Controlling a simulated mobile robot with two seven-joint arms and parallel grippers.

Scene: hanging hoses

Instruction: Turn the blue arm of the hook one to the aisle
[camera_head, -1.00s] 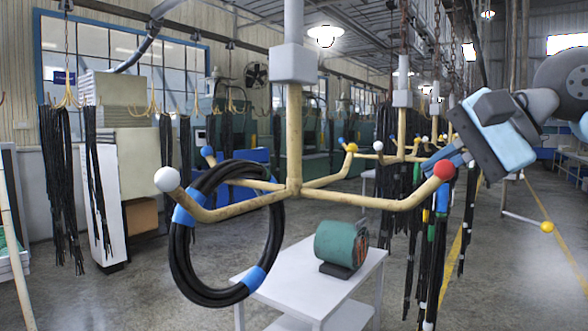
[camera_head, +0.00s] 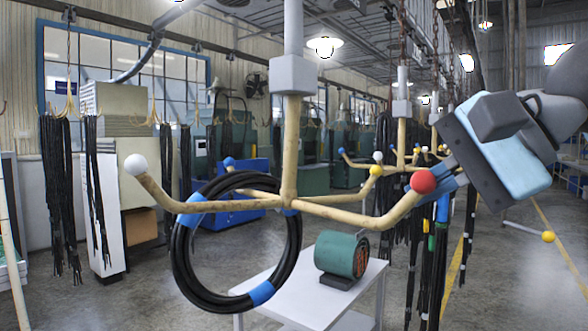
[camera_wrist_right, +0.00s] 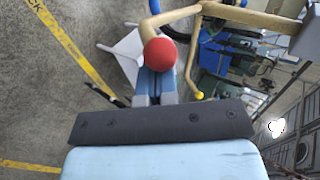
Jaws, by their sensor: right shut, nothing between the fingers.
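The nearest hook (camera_head: 289,150) hangs from a grey block on a post and has several cream arms with coloured ball tips. Its blue-tipped arm (camera_head: 229,162) points back and left, behind the hose loop. The white ball (camera_head: 135,164) is at left, the yellow ball (camera_head: 376,170) at back right, the red ball (camera_head: 423,181) at front right. A black hose coil (camera_head: 180,265) with blue bands hangs on the hook's left side. My right gripper (camera_head: 437,180) is shut and empty, its tips against or just beside the red ball (camera_wrist_right: 160,57). My left gripper is not in view.
A white table (camera_head: 290,285) with a green motor (camera_head: 341,256) stands below the hook. More hooks with hanging black hoses (camera_head: 415,235) are behind at right. A yellow floor line (camera_head: 555,230) runs along the open floor at right.

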